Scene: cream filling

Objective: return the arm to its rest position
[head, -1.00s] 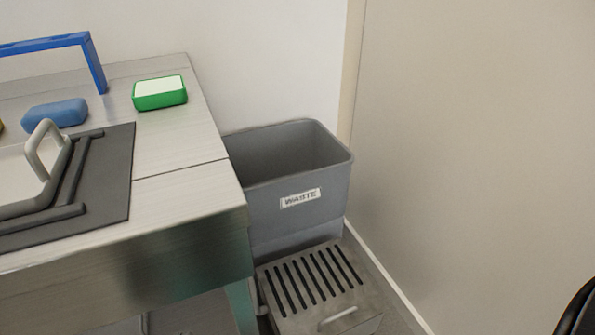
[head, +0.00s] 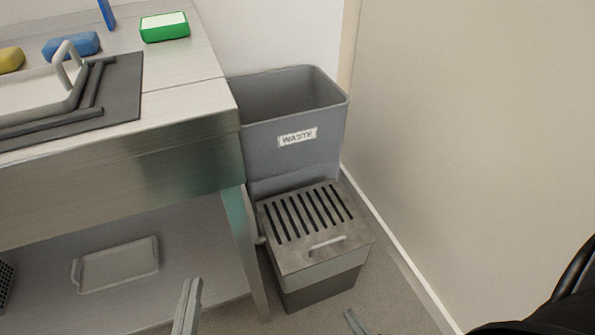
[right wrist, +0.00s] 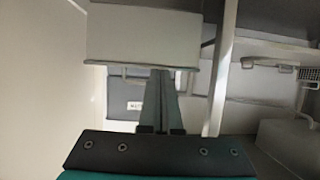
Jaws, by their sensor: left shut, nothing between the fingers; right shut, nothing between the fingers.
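My left gripper (head: 190,290) shows at the bottom edge of the head view, in front of the lower shelf, shut and empty. Most of both arms is out of view.
A grey waste bin (head: 297,165) stands beside the steel table (head: 185,110). A slotted metal box (head: 318,265) stands in front of it. A tray (head: 118,268) lies on the lower shelf. A green-and-white block (head: 165,33) and a blue sponge (head: 72,46) lie on top.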

